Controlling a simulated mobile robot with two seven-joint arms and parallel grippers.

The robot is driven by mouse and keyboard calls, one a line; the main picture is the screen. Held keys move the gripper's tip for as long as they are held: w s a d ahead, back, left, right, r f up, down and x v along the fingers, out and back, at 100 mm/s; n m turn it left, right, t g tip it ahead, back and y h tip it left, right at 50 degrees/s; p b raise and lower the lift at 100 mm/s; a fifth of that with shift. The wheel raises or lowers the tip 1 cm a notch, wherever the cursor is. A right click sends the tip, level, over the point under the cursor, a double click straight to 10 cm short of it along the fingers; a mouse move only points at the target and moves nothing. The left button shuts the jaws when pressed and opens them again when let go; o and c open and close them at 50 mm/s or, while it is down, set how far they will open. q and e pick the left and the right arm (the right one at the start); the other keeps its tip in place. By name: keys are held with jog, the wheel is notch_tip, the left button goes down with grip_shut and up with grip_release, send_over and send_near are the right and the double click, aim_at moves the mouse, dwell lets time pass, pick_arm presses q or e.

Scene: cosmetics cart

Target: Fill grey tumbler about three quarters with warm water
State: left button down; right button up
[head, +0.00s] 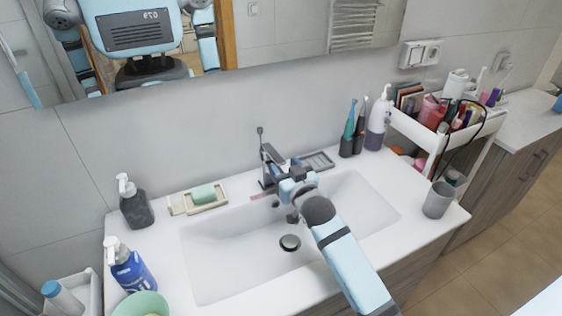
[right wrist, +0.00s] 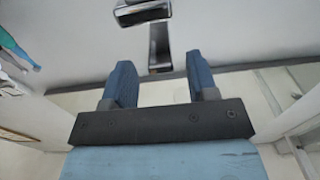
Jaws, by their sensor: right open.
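The grey tumbler (head: 438,199) stands upright on the right end of the white washbasin counter, apart from my grippers. I cannot see whether it holds water. The chrome faucet (head: 267,168) stands at the back of the basin (head: 370,205), partly hidden by my right gripper (head: 290,173). My right arm reaches over the basin. In the right wrist view, the right gripper's two blue fingers (right wrist: 160,82) are apart with nothing between them, and the chrome faucet (right wrist: 158,45) shows beyond them. No water stream is visible. My left gripper is not in view.
A soap dish (head: 198,198) and a dark pump bottle (head: 134,202) stand left of the faucet. A blue bottle (head: 130,268) and green bowl (head: 140,303) are at front left. A toothbrush (head: 349,130) and white cart (head: 440,140) are at right. The basin is otherwise clear.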

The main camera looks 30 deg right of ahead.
aim_at(273, 154)
jog(key=shift+w, duration=1.25)
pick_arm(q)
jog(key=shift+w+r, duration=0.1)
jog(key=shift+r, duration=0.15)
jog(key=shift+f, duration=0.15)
pick_arm(e)
grip_shut()
